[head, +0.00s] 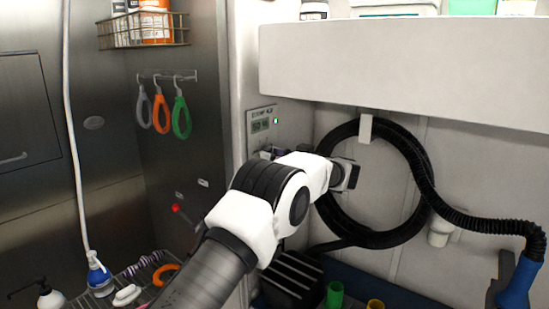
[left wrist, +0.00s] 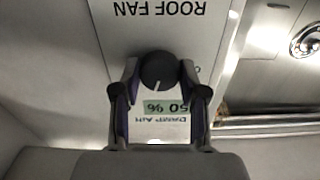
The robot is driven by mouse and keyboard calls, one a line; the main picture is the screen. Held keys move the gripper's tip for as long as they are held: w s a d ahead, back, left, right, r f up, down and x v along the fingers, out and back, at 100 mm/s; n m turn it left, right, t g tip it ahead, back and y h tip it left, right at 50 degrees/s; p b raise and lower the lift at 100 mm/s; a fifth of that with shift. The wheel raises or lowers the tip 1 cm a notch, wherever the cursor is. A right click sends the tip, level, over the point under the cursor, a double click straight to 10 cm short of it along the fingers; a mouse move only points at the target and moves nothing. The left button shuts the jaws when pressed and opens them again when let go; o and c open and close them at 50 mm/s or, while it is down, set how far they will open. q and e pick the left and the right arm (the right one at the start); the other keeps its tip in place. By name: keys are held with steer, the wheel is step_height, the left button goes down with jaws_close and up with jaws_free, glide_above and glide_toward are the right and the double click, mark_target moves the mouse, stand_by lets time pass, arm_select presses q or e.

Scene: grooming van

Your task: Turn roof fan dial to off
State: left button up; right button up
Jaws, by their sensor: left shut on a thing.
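The roof fan dial (left wrist: 157,70) is a round black knob with a light pointer mark. In the left wrist view it sits on a white panel (left wrist: 205,42), below the upside-down words ROOF FAN. The mark points down in that picture, toward the DAMP AIR display (left wrist: 165,107), which reads 50 %. My left gripper (left wrist: 158,73) is shut on the dial, one finger on each side. In the head view my left gripper (head: 268,153) is at the wall panel just under the display (head: 260,125); my arm hides the dial there. My right gripper is not in view.
A coiled black hose (head: 420,160) hangs to the right, under a white shelf (head: 400,75). Coloured loops (head: 181,115) hang on hooks at left. A red-tipped lever (head: 176,208) is below them.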

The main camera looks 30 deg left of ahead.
arm_select(q)
steer(key=n+b, duration=0.3)
steer(key=n, duration=0.3)
steer(key=n+b, duration=0.4)
steer(key=n, duration=0.2)
steer(key=n+b, duration=0.3)
steer(key=n, duration=0.3)
steer(key=shift+r+n, duration=0.25)
steer(key=shift+n, duration=0.05)
steer(key=shift+r, duration=0.1)
steer(key=o, duration=1.1)
steer(key=shift+w+a, duration=0.1)
steer(key=shift+a, duration=0.05)
steer(key=d, duration=1.1)
steer(key=shift+s+d+f, duration=0.3)
steer(key=shift+s+d, duration=0.1)
